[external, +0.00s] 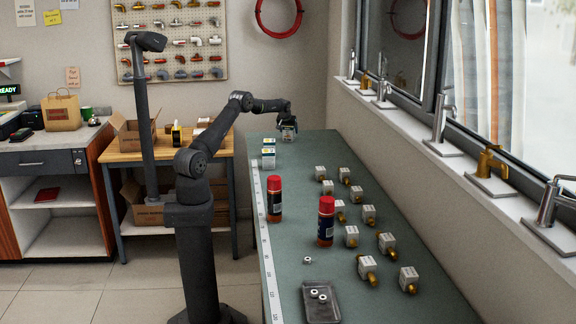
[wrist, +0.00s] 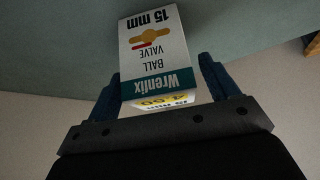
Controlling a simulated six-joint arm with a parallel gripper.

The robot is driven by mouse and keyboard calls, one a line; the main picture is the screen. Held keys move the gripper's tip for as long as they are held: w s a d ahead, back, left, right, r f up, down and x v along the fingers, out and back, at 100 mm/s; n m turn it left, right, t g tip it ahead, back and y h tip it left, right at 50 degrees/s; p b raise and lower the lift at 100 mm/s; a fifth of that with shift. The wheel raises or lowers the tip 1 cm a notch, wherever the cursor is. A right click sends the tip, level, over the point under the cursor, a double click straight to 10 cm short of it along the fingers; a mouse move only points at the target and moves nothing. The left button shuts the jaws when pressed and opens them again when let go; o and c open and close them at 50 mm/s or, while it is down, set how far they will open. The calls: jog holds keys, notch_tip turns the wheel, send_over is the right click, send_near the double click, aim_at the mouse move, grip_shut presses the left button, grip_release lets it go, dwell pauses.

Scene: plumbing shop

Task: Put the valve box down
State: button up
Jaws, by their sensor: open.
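A white, green and yellow valve box (external: 289,135) is under my gripper (external: 288,124) at the far end of the bench. In the wrist view the valve box (wrist: 155,52) reads "Wrenfix ball valve 15 mm" and lies between the two blue fingers of my gripper (wrist: 160,78). The fingers are open, one on each side of it. Its underside is hidden, so I cannot tell whether it touches the bench. Two similar boxes stand to the left, one farther back (external: 268,141) and one nearer (external: 268,158).
The green bench (external: 290,220) has a ruler strip along its left edge. Two red-capped cans (external: 275,200) (external: 326,222) stand mid-bench. Several brass-ended valves with white tags (external: 351,236) line the right side. A grey tray (external: 320,304) with rings lies at the near end.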

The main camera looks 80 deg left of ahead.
jog(key=v, duration=1)
jog(key=shift+d, duration=0.1)
jog(key=x, duration=1.2)
jog(key=shift+f, duration=0.1)
